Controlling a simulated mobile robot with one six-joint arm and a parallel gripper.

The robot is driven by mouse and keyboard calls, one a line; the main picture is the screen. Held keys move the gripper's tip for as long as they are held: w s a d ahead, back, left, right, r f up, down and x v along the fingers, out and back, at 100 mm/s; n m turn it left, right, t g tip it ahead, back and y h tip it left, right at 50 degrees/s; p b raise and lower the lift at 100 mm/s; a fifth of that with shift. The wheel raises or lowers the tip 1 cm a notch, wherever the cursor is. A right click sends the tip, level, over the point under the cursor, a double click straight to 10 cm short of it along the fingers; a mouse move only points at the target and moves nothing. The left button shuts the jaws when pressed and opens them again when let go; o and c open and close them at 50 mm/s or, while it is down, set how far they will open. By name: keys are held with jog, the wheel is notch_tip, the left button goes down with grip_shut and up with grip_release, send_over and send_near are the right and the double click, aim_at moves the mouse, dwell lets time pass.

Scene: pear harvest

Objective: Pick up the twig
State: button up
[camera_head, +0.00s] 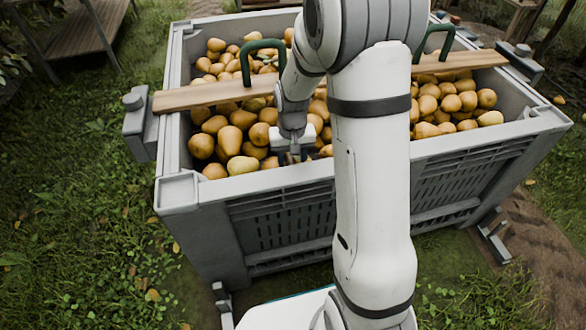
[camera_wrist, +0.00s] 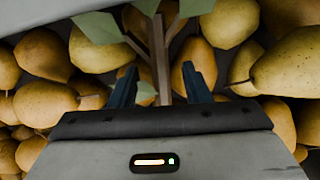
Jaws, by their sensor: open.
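The twig (camera_wrist: 161,62) shows in the wrist view as a brown stem with green leaves (camera_wrist: 99,27) on its sides, over the pears. My gripper (camera_wrist: 159,72) is open, with one dark blue finger on each side of the stem. The stem runs down between the fingers towards the gripper body, with a visible gap to each finger. I cannot tell how deep between the fingers it lies. In the head view my gripper (camera_head: 293,156) is low inside the crate near its front wall. The twig cannot be made out there.
The grey crate (camera_head: 265,187) is full of yellow pears (camera_head: 236,139). A wooden plank (camera_head: 205,95) lies across its top, with green handles (camera_head: 262,45) above it. The crate's front rim is close to my gripper. Grass surrounds the crate.

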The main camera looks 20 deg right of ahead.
jog(key=shift+c, duration=0.5)
grip_shut()
jog(key=shift+r, duration=0.1)
